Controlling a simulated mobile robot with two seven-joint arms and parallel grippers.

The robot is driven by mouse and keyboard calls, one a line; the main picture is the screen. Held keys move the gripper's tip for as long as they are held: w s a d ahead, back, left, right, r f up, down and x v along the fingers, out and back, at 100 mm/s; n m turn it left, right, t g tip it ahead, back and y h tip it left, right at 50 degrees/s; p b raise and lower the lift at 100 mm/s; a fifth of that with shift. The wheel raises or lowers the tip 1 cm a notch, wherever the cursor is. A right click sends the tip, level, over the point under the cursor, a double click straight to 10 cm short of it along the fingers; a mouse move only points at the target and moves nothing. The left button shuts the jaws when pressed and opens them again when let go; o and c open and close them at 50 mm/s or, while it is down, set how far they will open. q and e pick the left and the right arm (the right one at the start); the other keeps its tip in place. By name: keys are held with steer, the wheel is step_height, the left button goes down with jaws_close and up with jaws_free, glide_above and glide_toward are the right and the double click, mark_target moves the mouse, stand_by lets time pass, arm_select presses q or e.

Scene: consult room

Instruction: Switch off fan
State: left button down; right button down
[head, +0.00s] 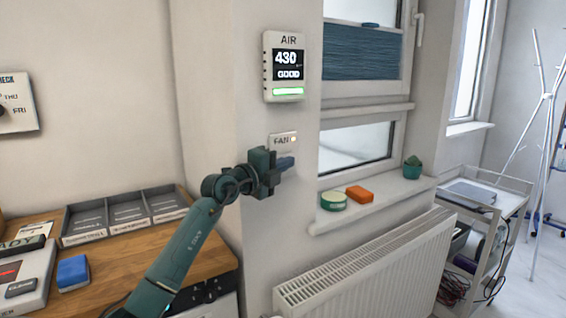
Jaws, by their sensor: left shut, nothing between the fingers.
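The fan switch (284,139) is a small pale plate marked FAN on the wall pillar, below the AIR display. A small light spot shows at the right of its lettering. My left gripper (286,163) is shut and empty, its blue fingertips just below the plate. The gripper body covers the wall under and left of the plate, so part of the switch may be hidden. I cannot tell whether the fingertips touch the wall. The fan itself is not in view. My right gripper is not in view.
The AIR display (284,67) reads 430 GOOD. A radiator (370,268) stands below the windowsill (390,200), which holds a green round tin (333,201), an orange block (359,194) and a small plant pot (412,170). A wooden desk (140,245) with a grey tray (90,217) is at left.

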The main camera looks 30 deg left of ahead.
arm_select(q)
steer(key=shift+w+a, duration=0.2)
steer(key=shift+a, duration=0.1)
